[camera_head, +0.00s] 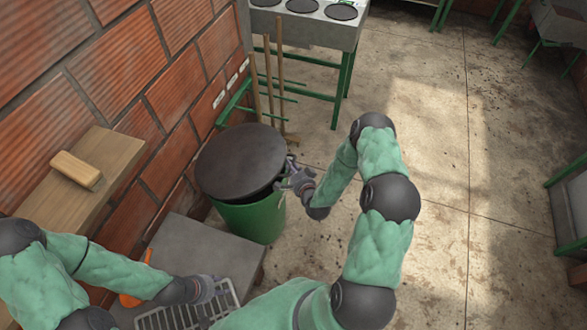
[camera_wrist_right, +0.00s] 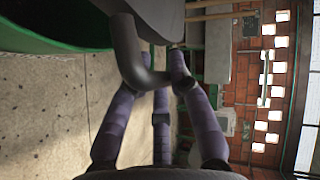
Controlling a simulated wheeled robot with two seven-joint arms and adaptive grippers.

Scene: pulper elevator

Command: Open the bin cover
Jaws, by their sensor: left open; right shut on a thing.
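A green bin (camera_head: 252,217) stands on the floor against the brick wall in the head view. Its round dark grey cover (camera_head: 240,160) lies on top and looks slightly raised at the right side, with a dark gap above the rim. My right gripper (camera_head: 289,181) is at the cover's right edge. In the right wrist view its fingers (camera_wrist_right: 160,82) are shut on the curved grey cover handle (camera_wrist_right: 128,50). The bin's green side (camera_wrist_right: 50,35) shows at the upper left there. My left gripper (camera_head: 215,288) is open and low, over a metal rack, away from the bin.
A grey bench (camera_head: 190,245) with a metal rack (camera_head: 165,318) stands in front of the bin. A wooden shelf (camera_head: 110,150) holds a wooden block (camera_head: 76,169). Wooden poles (camera_head: 280,85) lean behind the bin. The floor (camera_head: 430,150) to the right is clear.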

